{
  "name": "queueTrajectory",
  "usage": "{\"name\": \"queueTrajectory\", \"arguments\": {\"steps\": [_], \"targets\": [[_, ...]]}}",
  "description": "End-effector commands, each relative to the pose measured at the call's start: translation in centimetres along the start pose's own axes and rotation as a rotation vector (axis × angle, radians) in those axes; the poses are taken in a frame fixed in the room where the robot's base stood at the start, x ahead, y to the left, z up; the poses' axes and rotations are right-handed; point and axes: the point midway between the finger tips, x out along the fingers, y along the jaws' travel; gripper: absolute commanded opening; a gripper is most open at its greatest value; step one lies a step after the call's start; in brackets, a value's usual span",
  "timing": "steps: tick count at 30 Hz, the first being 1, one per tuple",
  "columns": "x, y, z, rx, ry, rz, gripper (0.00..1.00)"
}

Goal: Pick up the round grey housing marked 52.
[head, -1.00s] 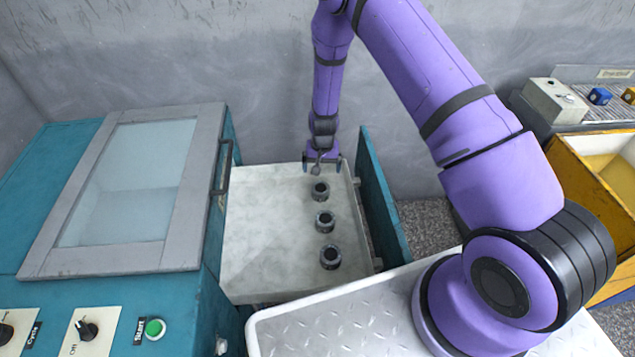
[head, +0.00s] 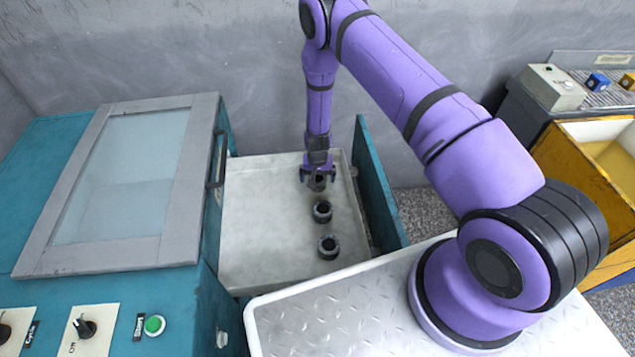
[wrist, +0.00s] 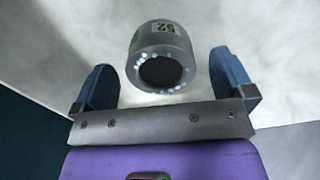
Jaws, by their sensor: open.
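The round grey housing marked 52 (wrist: 160,52) shows in the wrist view, with a dark round opening and its label on the upper side. In the head view it is the farthest of the round parts (head: 317,184), partly hidden under my gripper (head: 318,175). In the wrist view my gripper (wrist: 165,85) is open, with one blue finger on each side of the housing. A gap shows between the housing and each finger. Two more round grey housings stand in the tray nearer the camera, a middle one (head: 322,211) and a near one (head: 328,247).
The pale tray (head: 255,225) has bare room left of the housings. A teal side panel (head: 378,190) stands along its right. A teal machine with a glazed lid (head: 125,180) stands at left. A yellow bin (head: 575,165) is at far right.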

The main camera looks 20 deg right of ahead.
Motion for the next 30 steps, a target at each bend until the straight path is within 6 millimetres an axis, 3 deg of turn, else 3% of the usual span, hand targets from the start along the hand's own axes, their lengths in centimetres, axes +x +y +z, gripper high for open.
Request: {"name": "queueTrajectory", "arguments": {"steps": [6, 14, 23, 30], "targets": [[2.1, -0.1, 0.0, 0.000, 0.000, -0.002, 1.00], [2.2, -0.1, 0.0, -0.001, 0.001, -0.003, 1.00], [2.2, -0.1, 0.0, -0.001, 0.000, -0.002, 0.35], [2.1, -0.1, -0.1, -0.001, 0.001, -0.003, 0.35]]}}
